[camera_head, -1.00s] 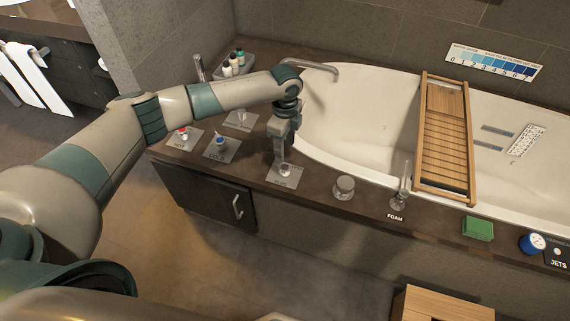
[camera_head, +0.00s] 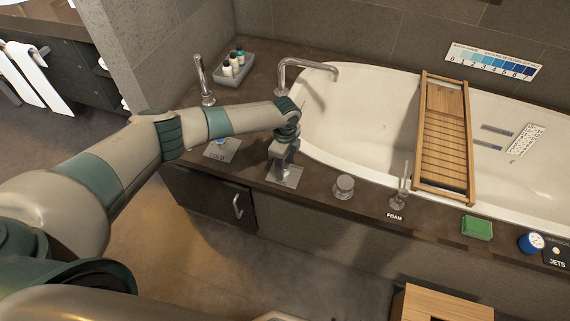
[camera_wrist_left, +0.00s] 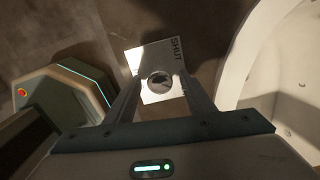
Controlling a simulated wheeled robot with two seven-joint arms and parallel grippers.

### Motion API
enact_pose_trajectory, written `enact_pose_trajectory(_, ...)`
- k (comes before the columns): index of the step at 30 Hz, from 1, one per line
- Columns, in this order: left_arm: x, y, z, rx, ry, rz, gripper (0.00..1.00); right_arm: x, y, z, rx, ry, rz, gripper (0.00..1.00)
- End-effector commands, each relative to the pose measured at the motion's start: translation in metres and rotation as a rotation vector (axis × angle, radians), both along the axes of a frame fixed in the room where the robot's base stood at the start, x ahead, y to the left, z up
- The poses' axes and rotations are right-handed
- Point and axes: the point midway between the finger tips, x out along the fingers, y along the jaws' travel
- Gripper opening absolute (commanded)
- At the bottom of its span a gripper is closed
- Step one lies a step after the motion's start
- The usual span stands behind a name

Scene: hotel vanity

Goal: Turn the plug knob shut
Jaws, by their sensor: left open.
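The plug knob (camera_wrist_left: 160,84) is a small round metal knob on a pale square plate (camera_wrist_left: 150,58) on the tub's dark ledge. The word SHUT reads along one edge of the plate in the left wrist view. In the head view my left gripper (camera_head: 281,168) points down over the plate (camera_head: 291,181) and hides the knob. In the left wrist view its open fingers (camera_wrist_left: 160,77) stand on either side of the knob. I cannot tell whether they touch it. My right gripper is not in view.
The cold knob's plate (camera_head: 221,152) lies left, partly under my arm. A metal knob (camera_head: 344,187), the foam lever (camera_head: 400,190) and a green block (camera_head: 477,228) stand along the ledge to the right. The white tub (camera_head: 370,110) lies behind, with a wooden tray (camera_head: 446,150) across it.

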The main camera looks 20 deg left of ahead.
Motion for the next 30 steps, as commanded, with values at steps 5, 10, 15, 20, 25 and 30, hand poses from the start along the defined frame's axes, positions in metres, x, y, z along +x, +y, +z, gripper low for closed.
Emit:
enact_pose_trajectory(5, 0.0, 0.0, 0.0, 0.0, 0.0, 0.0, 0.21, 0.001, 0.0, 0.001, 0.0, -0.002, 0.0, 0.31)
enact_pose_trajectory(10, 0.0, 0.0, 0.0, 0.0, 0.0, 0.001, 0.08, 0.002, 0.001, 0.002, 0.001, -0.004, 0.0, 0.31)
enact_pose_trajectory(15, 0.0, 0.0, 0.001, -0.001, 0.0, 0.013, 0.08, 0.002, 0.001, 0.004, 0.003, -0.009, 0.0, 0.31)
enact_pose_trajectory(20, -0.001, 0.0, 0.001, -0.001, 0.001, 0.052, 0.08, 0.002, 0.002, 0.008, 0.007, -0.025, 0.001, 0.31)
enact_pose_trajectory(25, -0.001, -0.001, 0.002, -0.002, 0.001, 0.134, 0.08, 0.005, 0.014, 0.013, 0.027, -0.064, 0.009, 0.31)
enact_pose_trajectory(30, -0.001, -0.001, 0.002, -0.002, 0.003, 0.257, 0.08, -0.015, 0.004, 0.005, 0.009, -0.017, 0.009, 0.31)
